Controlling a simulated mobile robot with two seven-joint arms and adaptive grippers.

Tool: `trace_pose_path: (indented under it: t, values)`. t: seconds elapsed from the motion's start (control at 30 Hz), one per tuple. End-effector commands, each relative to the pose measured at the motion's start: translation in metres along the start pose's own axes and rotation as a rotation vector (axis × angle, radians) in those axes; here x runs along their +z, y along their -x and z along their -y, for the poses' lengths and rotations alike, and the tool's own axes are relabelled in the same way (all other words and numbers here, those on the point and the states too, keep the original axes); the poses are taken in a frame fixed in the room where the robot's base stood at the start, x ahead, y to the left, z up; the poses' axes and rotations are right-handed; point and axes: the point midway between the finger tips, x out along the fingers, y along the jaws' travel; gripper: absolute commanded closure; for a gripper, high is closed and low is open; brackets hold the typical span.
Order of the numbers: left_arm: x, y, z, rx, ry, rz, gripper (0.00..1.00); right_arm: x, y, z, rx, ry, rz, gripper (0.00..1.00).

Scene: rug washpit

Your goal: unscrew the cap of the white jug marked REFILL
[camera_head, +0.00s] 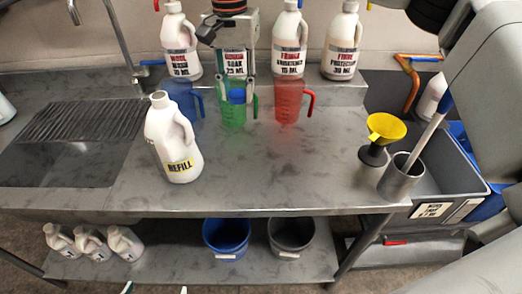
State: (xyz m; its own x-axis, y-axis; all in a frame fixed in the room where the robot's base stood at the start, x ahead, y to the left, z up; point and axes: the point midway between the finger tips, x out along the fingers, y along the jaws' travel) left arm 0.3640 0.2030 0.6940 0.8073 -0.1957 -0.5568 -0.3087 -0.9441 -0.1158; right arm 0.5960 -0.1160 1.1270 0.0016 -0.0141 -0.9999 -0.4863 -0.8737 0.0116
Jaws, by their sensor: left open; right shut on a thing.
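The white jug marked REFILL (176,148) stands upright on the steel counter, left of centre. Its top shows a pale bare neck with no coloured cap on it. My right gripper (238,97) points down above the green measuring jug, to the right of the REFILL jug and apart from it. It is shut on a small blue cap (237,95). My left gripper (156,290) shows only as two fingertips at the bottom edge, spread apart and empty, well below the jug.
Blue, green (233,118) and red (289,100) measuring jugs stand in a row, with labelled white bottles (289,45) behind. A yellow funnel (385,128) and metal cylinder (400,180) stand at right. The sink (60,165) is left. The counter's front middle is clear.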

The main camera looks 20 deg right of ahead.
Motion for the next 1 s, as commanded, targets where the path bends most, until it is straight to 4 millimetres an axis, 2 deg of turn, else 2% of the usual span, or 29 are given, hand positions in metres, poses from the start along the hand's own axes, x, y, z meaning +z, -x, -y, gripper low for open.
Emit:
trace_pose_path:
  t: [0.07, 0.17, 0.7, 0.83, 1.0]
  values:
    - [0.000, -0.001, -0.001, 0.001, -0.001, -0.003, 0.03, 0.003, 0.003, 0.007, 0.000, -0.021, 0.006, 0.96]
    - [-0.001, -0.001, -0.001, 0.002, -0.001, -0.004, 0.03, 0.004, -0.004, 0.009, 0.001, -0.032, 0.013, 0.96]
    - [-0.005, 0.002, 0.000, 0.002, -0.001, -0.004, 0.03, 0.006, -0.127, 0.011, 0.001, -0.033, 0.014, 0.96]
    - [-0.006, 0.003, 0.000, 0.001, -0.001, -0.003, 0.03, 0.006, -0.147, 0.011, -0.001, -0.032, 0.011, 0.96]
    - [-0.006, 0.003, 0.000, 0.001, -0.001, -0.003, 0.03, 0.006, -0.157, 0.011, -0.002, -0.032, 0.011, 0.96]
